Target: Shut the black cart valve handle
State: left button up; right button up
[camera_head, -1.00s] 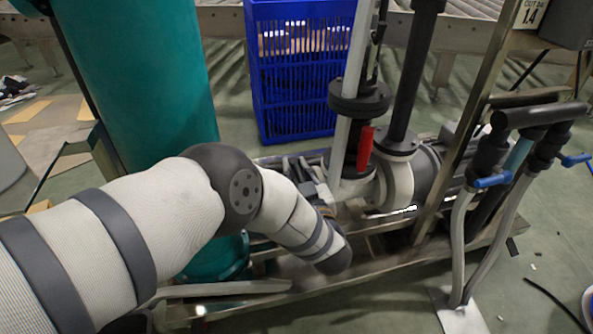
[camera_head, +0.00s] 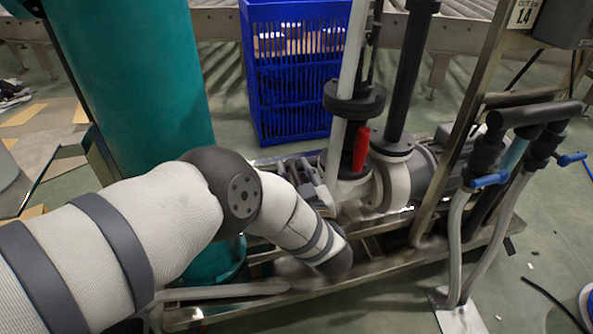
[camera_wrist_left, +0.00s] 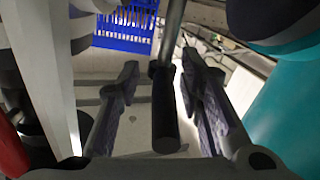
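The black valve handle (camera_wrist_left: 165,112) shows in the left wrist view as a dark grip on a grey metal rod. It lies lengthwise between the two fingers of my left gripper (camera_wrist_left: 160,66). The fingers are apart, with a gap visible on each side of the handle, so the gripper is open around it and not clamped. In the head view my left arm reaches to the pump cart's pipework, where the gripper (camera_head: 317,188) is small and partly hidden by my wrist. I cannot make out the black handle there. My right gripper is not in view.
A red valve handle (camera_head: 361,148) stands upright beside the white pipe. A teal column (camera_head: 140,80) is close to my left arm. A blue crate (camera_head: 291,110) stands behind. Hoses with blue levers (camera_head: 490,180) are at the right. The cart's metal frame (camera_head: 330,290) runs below.

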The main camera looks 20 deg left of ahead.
pick_arm(q)
jog(key=v, duration=1.2)
